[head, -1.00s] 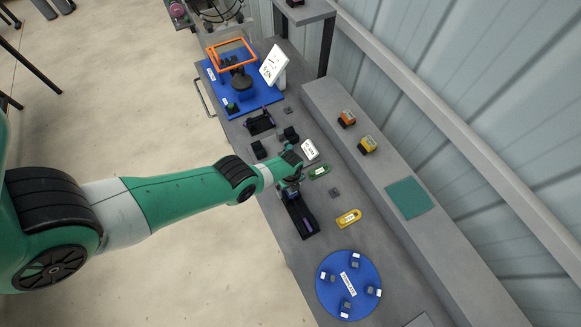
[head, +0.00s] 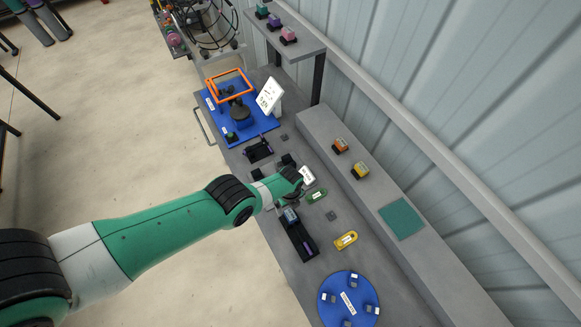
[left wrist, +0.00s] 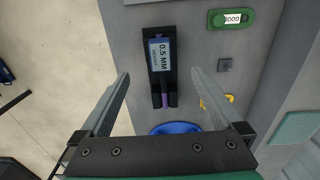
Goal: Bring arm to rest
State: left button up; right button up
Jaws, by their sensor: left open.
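My left arm reaches in from the left in the head view, and its gripper (head: 284,207) hangs over the grey bench (head: 330,265). In the left wrist view the two fingers of the left gripper (left wrist: 160,95) stand wide apart with nothing between them in their grip. Below and between them lies a black holder (left wrist: 160,62) with a block labelled "0.5 MM" in it; it also shows in the head view (head: 303,240). The gripper looks raised above this holder, apart from it. My right gripper is in neither view.
A green tag (head: 316,195), a yellow tag (head: 346,240) and a blue round plate (head: 348,299) lie on the bench. A blue board (head: 262,127) with an orange frame (head: 229,85) is at the far end. A raised ledge (head: 375,185) and a wall run along the right.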

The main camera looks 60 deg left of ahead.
pick_arm(q)
jog(key=shift+d, duration=0.1)
jog(key=w+d+r+m+t, duration=0.1)
jog(key=w+d+r+t, duration=0.15)
jog(key=w+r, duration=0.55)
jog(key=w+d+r+t, duration=0.1)
jog(key=w+r+t, duration=0.2)
jog(key=w+r, duration=0.5)
jog(key=w+d+r+n+t, duration=0.2)
jog(key=w+r+t, duration=0.3)
jog(key=r, duration=0.8)
jog(key=w+d+r+n+t, duration=0.1)
jog(key=w+d+r+t, duration=0.35)
jog(key=r, duration=0.85)
jog(key=s+d+r+n+t+h, duration=0.1)
jog(key=s+r+n+t, duration=0.25)
jog(key=r, duration=0.95)
jog(key=s+r+n+t, duration=0.25)
jog(key=s+r, duration=0.25)
jog(key=r, duration=0.9)
jog(key=s+r+n+t, duration=0.3)
jog(key=s+r+n, duration=0.2)
jog(key=s, duration=0.3)
jog(key=s+r+n+t+h, duration=0.1)
jog(key=s+r+n+t, duration=0.2)
jog(key=s+r+n, duration=0.2)
jog(key=s+r, duration=0.2)
jog(key=s, duration=0.1)
jog(key=shift+s, duration=0.3)
